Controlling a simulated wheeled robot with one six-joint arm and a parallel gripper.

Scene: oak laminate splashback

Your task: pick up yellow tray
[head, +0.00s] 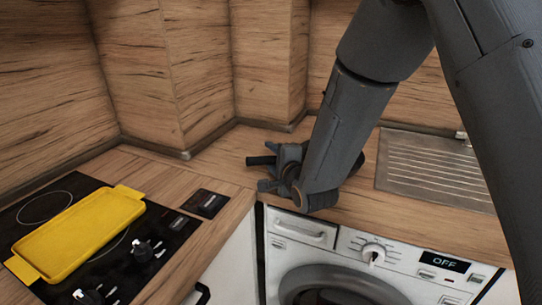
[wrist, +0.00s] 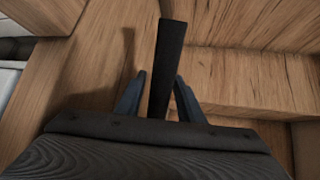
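The yellow tray (head: 82,232) is a shallow rectangular tray with a tab handle at each end. It lies flat, at an angle, across the black hob at the lower left in the head view. My gripper (head: 266,178) is well to the right of the tray, over the wooden counter near the corner. In the wrist view, the two blue-grey fingers (wrist: 159,76) stand apart with a black bar (wrist: 168,50) between them in the picture. I cannot tell whether they grip this bar. The tray is not in the wrist view.
The black hob (head: 25,207) has knobs (head: 143,250) close beside the tray. Wooden splashback walls (head: 165,75) stand behind the counter. A metal sink drainer (head: 430,168) is at the right, above a white washing machine (head: 340,250). Counter between gripper and hob is mostly clear.

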